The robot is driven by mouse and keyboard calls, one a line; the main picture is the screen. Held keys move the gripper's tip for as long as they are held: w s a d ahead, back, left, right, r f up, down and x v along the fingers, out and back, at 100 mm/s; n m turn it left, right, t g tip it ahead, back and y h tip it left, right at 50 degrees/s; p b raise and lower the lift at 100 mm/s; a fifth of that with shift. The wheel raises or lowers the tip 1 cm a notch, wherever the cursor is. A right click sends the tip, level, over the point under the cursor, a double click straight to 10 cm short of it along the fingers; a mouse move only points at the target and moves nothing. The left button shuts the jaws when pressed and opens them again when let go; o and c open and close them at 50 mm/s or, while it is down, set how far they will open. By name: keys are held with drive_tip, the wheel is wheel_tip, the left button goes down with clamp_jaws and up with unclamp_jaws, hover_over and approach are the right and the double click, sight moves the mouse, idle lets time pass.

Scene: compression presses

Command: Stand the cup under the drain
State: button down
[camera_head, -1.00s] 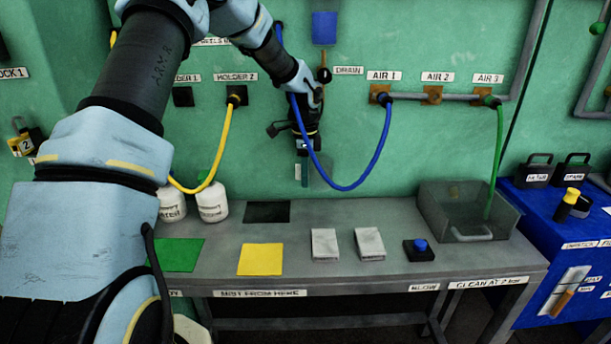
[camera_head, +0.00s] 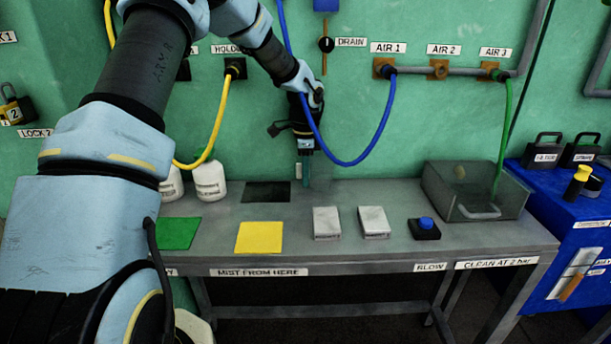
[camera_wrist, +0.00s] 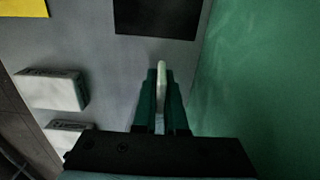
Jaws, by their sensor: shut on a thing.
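My gripper (camera_head: 304,176) points down at the back of the bench, close to the green wall. It is shut on a thin pale edge (camera_wrist: 161,80), seemingly part of the cup, between its fingers in the wrist view. A faint see-through shape, likely the cup (camera_head: 321,170), shows just right of the fingers in the head view. Its outline is hard to make out, and I cannot tell whether it touches the bench. The drain's black valve (camera_head: 326,44) and thin brown pipe (camera_head: 324,66) are on the wall above, beside the DRAIN label (camera_head: 352,42).
The grey bench (camera_head: 400,232) holds a dark square (camera_head: 267,191), a yellow square (camera_head: 259,237), two pale blocks (camera_head: 327,222) and a blue button (camera_head: 426,224). White bottles (camera_head: 210,180) stand left; a clear bin (camera_head: 476,190) stands right. A blue hose (camera_head: 362,158) loops beside my gripper.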

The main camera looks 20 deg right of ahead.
drive_tip(key=shift+f, duration=0.55)
drive_tip(key=c, duration=0.9)
unclamp_jaws()
wheel_tip(320, 180, up, 8)
drive_tip(key=shift+f+b, duration=0.25)
drive_tip(key=shift+b, duration=0.65)
drive_tip(key=s+a+n, duration=0.5)
drive_tip(key=a+n, duration=0.2)
drive_tip(key=a, duration=0.3)
drive_tip(key=s+a+n+t, duration=0.1)
drive_tip(key=s+a+n, duration=0.5)
drive_tip(key=a, duration=0.4)
drive_tip(key=s+a+n, duration=0.5)
drive_tip(key=a+n, duration=0.2)
drive_tip(key=a, duration=0.4)
drive_tip(key=shift+s+r+n+t, duration=0.3)
drive_tip(key=shift+r, duration=0.05)
